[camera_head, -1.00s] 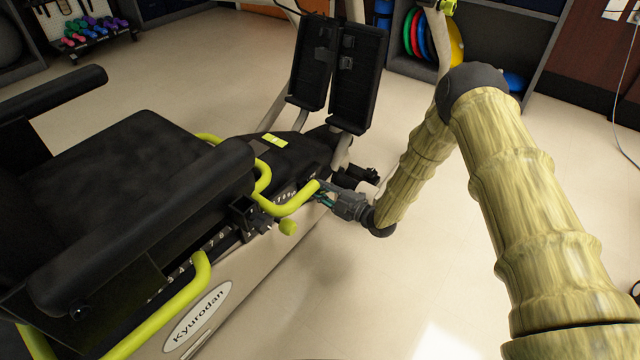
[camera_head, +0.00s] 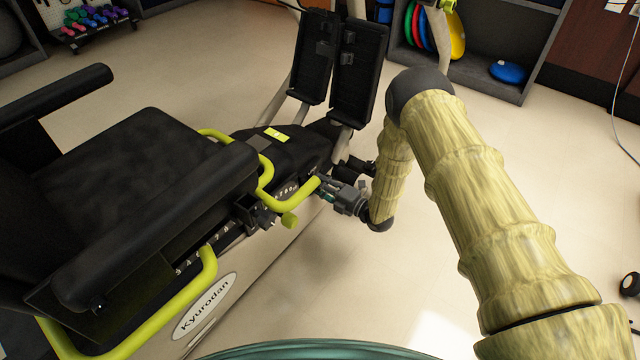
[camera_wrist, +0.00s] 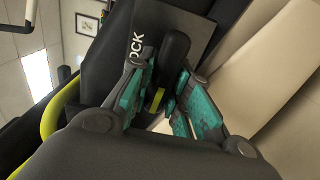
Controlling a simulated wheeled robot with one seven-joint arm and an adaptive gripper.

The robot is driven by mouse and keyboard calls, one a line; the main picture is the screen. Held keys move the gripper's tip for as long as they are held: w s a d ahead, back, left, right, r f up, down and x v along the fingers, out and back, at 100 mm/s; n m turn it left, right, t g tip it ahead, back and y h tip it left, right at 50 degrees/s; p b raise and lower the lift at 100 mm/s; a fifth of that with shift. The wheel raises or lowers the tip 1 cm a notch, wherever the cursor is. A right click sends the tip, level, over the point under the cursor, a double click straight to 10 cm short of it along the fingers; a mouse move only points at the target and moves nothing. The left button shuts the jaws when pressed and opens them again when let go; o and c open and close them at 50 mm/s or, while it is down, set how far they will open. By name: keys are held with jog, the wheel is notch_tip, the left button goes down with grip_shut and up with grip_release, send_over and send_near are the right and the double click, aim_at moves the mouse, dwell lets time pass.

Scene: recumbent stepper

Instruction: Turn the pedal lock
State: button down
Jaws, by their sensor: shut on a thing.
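The pedal lock is a black rounded lever (camera_wrist: 174,56) beside a dark plate (camera_wrist: 165,30) with white lettering that reads "OCK". My gripper (camera_wrist: 163,84) has its teal-padded fingers on either side of the lever and is shut on it. In the head view my gripper (camera_head: 325,183) reaches the near side of the stepper body, just by the end of a yellow-green handle (camera_head: 296,196). The lever itself is too small and covered to make out there.
The black seat (camera_head: 125,155) and its armrest are at left. Two black footplates (camera_head: 357,72) stand behind my gripper. Open floor (camera_head: 410,270) lies to the right of the stepper.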

dwell(0.3)
jog(key=c, duration=1.4)
grip_release()
jog(key=shift+o, duration=0.2)
jog(key=v, duration=1.2)
